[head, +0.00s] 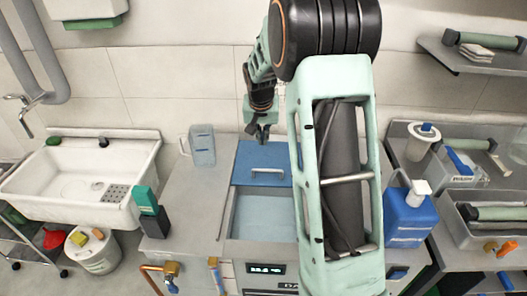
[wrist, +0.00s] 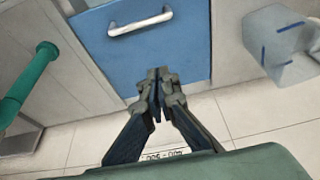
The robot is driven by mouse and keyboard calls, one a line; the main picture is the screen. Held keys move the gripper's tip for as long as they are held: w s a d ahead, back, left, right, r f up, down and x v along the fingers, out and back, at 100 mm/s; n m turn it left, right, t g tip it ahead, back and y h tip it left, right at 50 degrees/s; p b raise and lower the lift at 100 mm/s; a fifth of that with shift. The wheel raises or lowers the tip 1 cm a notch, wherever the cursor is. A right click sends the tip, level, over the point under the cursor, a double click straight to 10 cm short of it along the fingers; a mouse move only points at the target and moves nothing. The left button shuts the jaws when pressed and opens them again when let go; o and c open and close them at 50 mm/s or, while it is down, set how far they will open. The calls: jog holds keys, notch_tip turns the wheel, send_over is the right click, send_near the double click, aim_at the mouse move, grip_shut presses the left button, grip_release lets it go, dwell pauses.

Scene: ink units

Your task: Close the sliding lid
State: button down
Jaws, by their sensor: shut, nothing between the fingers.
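The blue sliding lid (head: 262,158) with a pale bar handle (head: 268,172) lies over the back part of a box set in the counter. The front part of the box opening (head: 262,216) is uncovered. My gripper (head: 262,137) is at the lid's back edge, on the wall side. In the wrist view my gripper (wrist: 157,72) is shut and empty, its tips by the edge of the blue lid (wrist: 165,50), apart from the handle (wrist: 140,22). I cannot tell whether the tips touch the lid. My arm hides the box's right side in the head view.
A clear jug (head: 202,145) stands left of the lid; it also shows in the wrist view (wrist: 280,45). A green and black bottle (head: 150,212) stands at the front left. A blue bottle (head: 410,215) stands to the right. The tiled wall is close behind.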

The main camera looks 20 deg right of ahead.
jog(key=p, duration=0.2)
send_over(262, 175)
jog(key=w+d, duration=0.2)
jog(key=w, duration=0.2)
jog(key=f, duration=0.9)
jog(key=shift+s+a, duration=0.2)
jog(key=shift+s, duration=0.05)
jog(key=s, duration=0.1)
jog(key=s+a, duration=0.1)
jog(key=shift+s+a+f, duration=0.1)
jog(key=shift+s, duration=0.25)
jog(key=shift+s+a+f, duration=0.15)
jog(key=shift+s+f, duration=0.05)
jog(key=shift+s, duration=0.25)
